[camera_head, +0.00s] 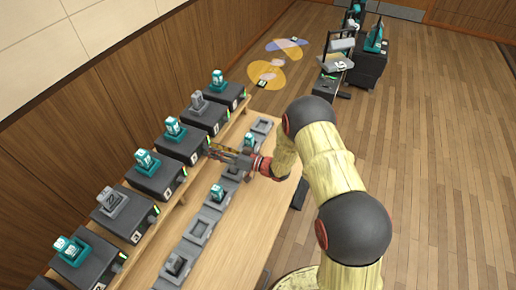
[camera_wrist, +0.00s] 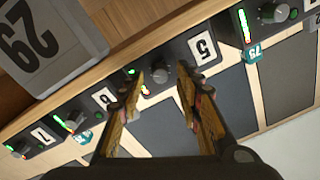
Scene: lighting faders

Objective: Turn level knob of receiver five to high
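Receiver five is a black box whose front carries a white label 5 (camera_wrist: 205,49) in the wrist view. Its dark round level knob (camera_wrist: 160,72) is left of the label. A short red and white light (camera_wrist: 146,90) shows by the knob. My gripper (camera_wrist: 160,85) is open, with one finger on each side of the knob; I cannot tell whether either finger touches it. In the head view my gripper (camera_head: 212,150) reaches to the front of a shelf box (camera_head: 183,147), and its fingertips hide the knob there.
Receiver six (camera_wrist: 105,97) and receiver seven (camera_wrist: 42,135) are left of five in the wrist view. Another receiver (camera_wrist: 275,15) with a tall green light bar is at right. Below the shelf, several grey cradles (camera_head: 199,229) stand on the wooden table (camera_head: 250,225).

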